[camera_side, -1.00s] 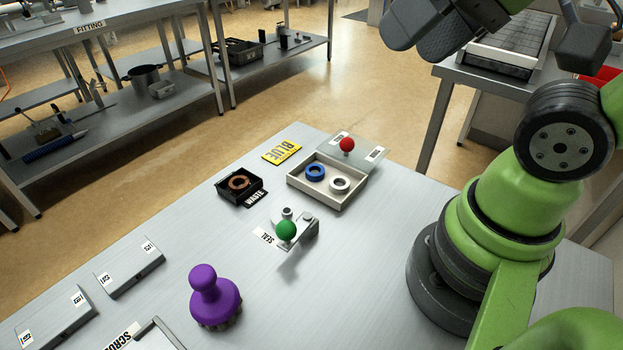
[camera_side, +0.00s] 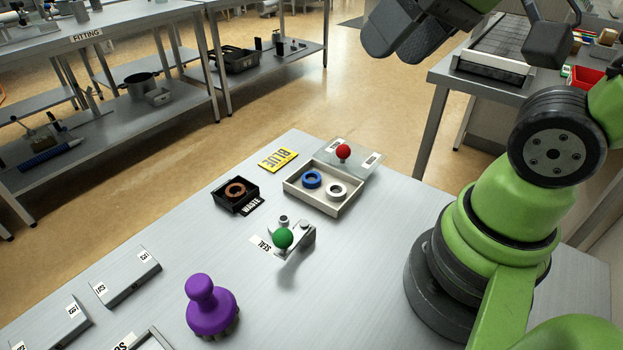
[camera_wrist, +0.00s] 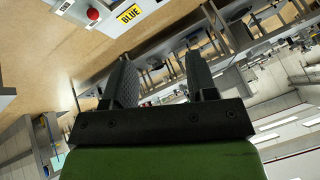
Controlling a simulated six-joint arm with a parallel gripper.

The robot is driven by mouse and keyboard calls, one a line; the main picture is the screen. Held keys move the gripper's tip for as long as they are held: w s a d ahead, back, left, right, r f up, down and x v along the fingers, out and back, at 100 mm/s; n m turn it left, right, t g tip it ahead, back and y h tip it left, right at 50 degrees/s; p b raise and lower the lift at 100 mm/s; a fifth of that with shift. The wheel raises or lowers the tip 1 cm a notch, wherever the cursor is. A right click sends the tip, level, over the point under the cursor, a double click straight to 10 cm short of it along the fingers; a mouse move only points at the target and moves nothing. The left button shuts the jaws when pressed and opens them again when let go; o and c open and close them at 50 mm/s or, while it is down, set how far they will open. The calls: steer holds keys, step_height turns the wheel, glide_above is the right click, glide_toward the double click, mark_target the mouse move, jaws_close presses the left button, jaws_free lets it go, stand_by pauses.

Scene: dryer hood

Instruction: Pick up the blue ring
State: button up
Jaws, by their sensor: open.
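The blue ring (camera_side: 312,179) lies flat in the left part of a shallow pale tray (camera_side: 318,204), beside a white ring (camera_side: 337,190). The tray's lid with a red knob (camera_side: 343,152) sits at its back, leaving the rings uncovered. My gripper (camera_side: 402,32) is open and empty, high up and well apart from the tray, at the top of the side view. In the wrist view, its two dark fingers (camera_wrist: 162,78) stand apart with nothing between them. The blue ring does not show in the wrist view.
A black waste box (camera_side: 224,204) with a copper-coloured ring stands left of the tray. A green-knobbed seal lever (camera_side: 283,238) stands in front. A yellow BLUE sign (camera_side: 278,160) lies behind. A purple-handled brush (camera_side: 209,305) stands nearer. The bench right of the tray is clear.

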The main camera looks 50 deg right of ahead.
steer(key=w+d+f+n+g+h, duration=0.1)
steer(key=w+d+f+n+g, duration=0.15)
steer(key=w, duration=0.45)
steer(key=n+g, duration=0.3)
steer(key=n, duration=0.1)
glide_above(314, 181)
step_height(314, 181, down, 14)
steer(key=shift+n+g+h, duration=0.4)
steer(key=shift+n+g, duration=0.15)
steer(key=shift+n, duration=0.2)
steer(key=f, duration=0.8)
steer(key=shift+w+d+f, duration=0.2)
steer(key=shift+d+f, duration=0.1)
steer(key=shift+f, duration=0.05)
steer(key=shift+d+f, duration=0.1)
steer(key=shift+f, duration=2.65)
steer(key=c, duration=0.7)
